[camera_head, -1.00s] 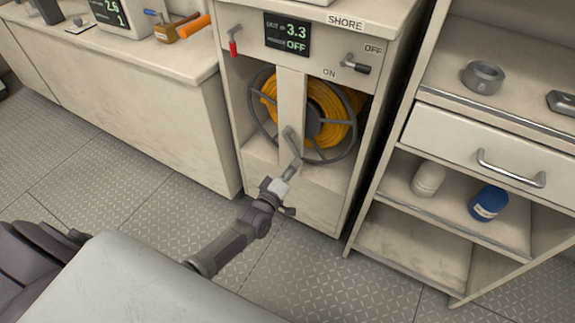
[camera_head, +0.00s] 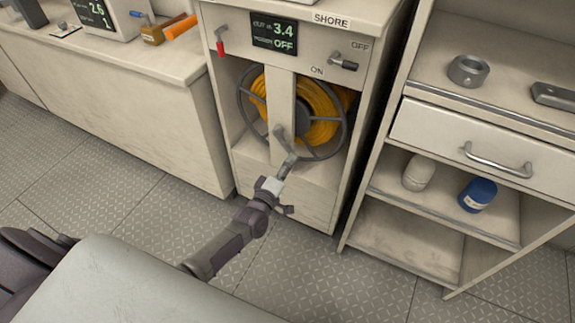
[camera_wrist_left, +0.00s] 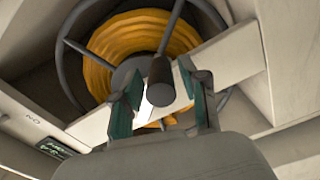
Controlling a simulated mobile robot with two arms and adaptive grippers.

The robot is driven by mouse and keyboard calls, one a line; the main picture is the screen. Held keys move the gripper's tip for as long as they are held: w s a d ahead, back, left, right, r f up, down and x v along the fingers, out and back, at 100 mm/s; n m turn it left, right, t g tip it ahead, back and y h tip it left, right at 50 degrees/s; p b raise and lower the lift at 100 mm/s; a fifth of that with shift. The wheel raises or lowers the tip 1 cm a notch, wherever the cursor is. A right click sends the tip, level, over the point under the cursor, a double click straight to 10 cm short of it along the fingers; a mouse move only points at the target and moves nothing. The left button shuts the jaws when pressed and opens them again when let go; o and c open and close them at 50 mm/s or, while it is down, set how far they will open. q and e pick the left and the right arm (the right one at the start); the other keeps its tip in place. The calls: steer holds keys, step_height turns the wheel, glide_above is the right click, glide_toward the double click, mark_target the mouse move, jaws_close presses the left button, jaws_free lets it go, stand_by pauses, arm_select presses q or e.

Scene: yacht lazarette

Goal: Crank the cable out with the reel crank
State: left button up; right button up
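The cable reel (camera_head: 318,110) with yellow cable sits in the cabinet's opening, behind a pale upright post. The reel crank (camera_head: 281,138) is a grey arm in front of the post. My left gripper (camera_head: 289,164) is at the crank's lower end. In the left wrist view, the crank's dark round grip (camera_wrist_left: 162,85) stands between my two fingers (camera_wrist_left: 163,95), with a narrow gap on each side. The fingers are apart, around the grip and not visibly pressing it. The display (camera_head: 275,35) reads 3.4 and OFF. My right gripper is out of view.
A red-handled lever (camera_head: 221,47) and a dark breaker lever (camera_head: 344,63) are on the cabinet front. A shelf unit with a drawer (camera_head: 480,150), a white jar (camera_head: 418,172) and a blue jar (camera_head: 477,195) stands right. A counter (camera_head: 120,90) stands left. The floor between is clear.

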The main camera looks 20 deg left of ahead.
arm_select(q)
steer(key=shift+s+a+f, duration=0.1)
steer(key=shift+s, duration=0.35)
steer(key=s, duration=1.1)
steer(key=shift+a, duration=0.4)
